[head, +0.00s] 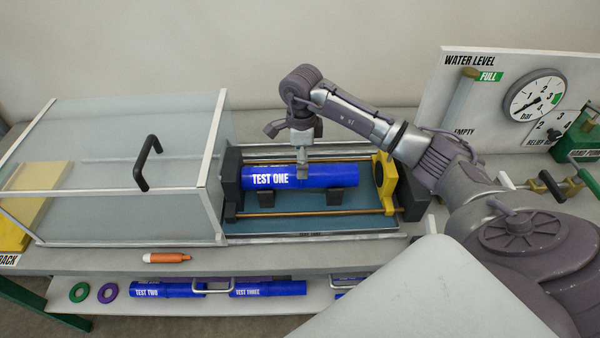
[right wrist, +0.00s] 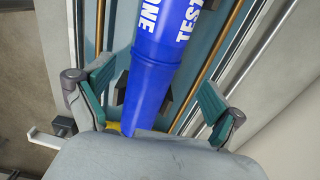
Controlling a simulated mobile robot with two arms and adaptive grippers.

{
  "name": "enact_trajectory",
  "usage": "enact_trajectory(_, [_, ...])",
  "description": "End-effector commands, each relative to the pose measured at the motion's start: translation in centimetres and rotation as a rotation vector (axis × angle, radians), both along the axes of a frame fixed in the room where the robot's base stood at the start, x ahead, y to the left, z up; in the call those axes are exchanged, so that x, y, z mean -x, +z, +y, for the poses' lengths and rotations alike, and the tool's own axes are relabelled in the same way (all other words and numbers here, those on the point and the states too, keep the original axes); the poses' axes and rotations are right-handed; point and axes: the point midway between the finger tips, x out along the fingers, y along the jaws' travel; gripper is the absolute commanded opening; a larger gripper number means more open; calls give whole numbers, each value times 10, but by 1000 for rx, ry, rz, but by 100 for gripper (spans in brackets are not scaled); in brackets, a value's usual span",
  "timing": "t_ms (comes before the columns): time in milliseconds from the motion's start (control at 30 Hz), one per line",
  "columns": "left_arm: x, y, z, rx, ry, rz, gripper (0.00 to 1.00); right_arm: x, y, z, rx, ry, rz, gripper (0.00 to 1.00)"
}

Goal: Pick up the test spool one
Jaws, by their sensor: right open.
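The test spool one is a blue pipe labelled "TEST ONE" (head: 325,177). It lies level on two dark supports in the rig's tray between a dark end block on the left and a yellow clamp (head: 384,182) on the right. My right gripper (head: 303,172) points down over the middle of the spool. In the right wrist view the spool (right wrist: 168,60) runs between the two open fingers (right wrist: 158,103), with one finger on each side and gaps visible. Whether the fingers reach below the spool's top is unclear. My left gripper is in neither view.
A clear guard with a black handle (head: 147,162) stands left of the rig. An orange marker (head: 166,257) lies on the table's front edge. The lower shelf holds spools "TEST TWO" (head: 165,289) and "TEST THREE" (head: 268,289), and two rings. A gauge panel (head: 490,90) stands at the right.

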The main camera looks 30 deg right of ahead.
Motion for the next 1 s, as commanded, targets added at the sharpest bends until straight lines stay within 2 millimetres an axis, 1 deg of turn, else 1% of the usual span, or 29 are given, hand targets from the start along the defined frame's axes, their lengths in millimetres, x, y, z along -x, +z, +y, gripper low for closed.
enact_trajectory(100, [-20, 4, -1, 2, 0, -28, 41, 0, -6, 1, -1, 1, 0, 94])
enact_trajectory(200, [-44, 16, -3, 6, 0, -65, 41, 3, -15, 3, -1, 0, 4, 94])
enact_trajectory(300, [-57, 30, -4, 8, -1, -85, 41, 6, -29, 7, -4, 0, 6, 94])
enact_trajectory(333, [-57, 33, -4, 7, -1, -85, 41, 7, -33, 7, -3, 0, 5, 94])
enact_trajectory(400, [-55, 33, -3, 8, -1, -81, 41, 5, -45, 7, -3, -2, 3, 94])
enact_trajectory(500, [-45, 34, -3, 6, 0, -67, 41, 5, -54, 6, -1, -1, 0, 94])
enact_trajectory(633, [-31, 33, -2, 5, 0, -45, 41, 5, -57, 6, -1, 0, -1, 94])
enact_trajectory(733, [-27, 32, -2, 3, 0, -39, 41, 5, -57, 6, -1, 0, -2, 94])
enact_trajectory(767, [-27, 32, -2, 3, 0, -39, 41, 5, -57, 6, -1, 0, -2, 92])
enact_trajectory(1000, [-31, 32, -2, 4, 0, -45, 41, 5, -57, 6, -1, 0, -2, 52])
